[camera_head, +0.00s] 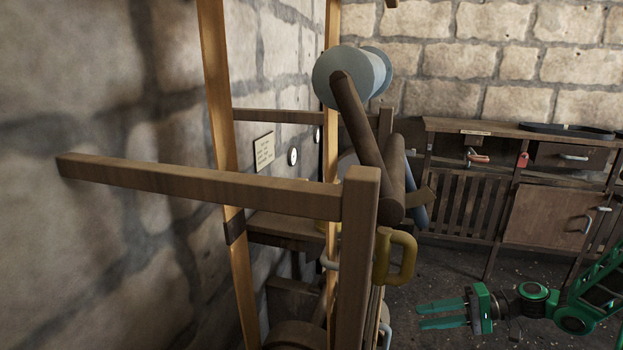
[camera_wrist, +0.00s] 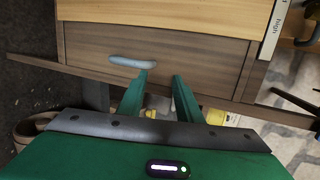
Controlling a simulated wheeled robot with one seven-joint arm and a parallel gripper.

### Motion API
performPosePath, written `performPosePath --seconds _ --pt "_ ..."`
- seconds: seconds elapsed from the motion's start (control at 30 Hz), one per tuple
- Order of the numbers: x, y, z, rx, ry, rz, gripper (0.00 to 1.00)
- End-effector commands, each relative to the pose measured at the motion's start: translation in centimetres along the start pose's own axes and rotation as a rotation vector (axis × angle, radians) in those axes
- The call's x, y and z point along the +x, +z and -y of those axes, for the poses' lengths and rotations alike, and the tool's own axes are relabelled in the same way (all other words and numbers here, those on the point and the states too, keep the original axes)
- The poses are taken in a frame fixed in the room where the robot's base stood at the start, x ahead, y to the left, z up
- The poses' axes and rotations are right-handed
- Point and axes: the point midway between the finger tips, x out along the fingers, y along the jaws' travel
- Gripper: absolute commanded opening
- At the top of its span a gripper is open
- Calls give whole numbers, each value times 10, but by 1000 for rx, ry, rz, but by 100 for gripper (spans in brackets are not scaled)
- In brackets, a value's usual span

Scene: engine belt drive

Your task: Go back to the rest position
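My green gripper (camera_head: 420,316) is at the lower right of the head view, pointing left, to the right of the wooden frame. Its two fingers are apart with nothing between them. In the wrist view the gripper (camera_wrist: 159,77) also shows open and empty, facing a wooden drawer (camera_wrist: 190,68) with a pale grey handle (camera_wrist: 131,62). The handle lies just beyond the left fingertip; I cannot tell whether they touch.
The wooden frame (camera_head: 362,255) carries a grey roller (camera_head: 345,75), a brown crank arm (camera_head: 358,118) and a yellow handle (camera_head: 402,258). A stone wall (camera_head: 90,250) is at left. A wooden workbench (camera_head: 465,125) stands at back right. Dark floor (camera_head: 440,265) lies between.

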Motion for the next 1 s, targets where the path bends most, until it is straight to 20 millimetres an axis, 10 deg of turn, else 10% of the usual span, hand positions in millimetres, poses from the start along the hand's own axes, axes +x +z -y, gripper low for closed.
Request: performPosePath --seconds 0.47,1.0 --pt "-38 63 13 63 569 123 32" --pt "-118 149 73 154 1042 18 32"
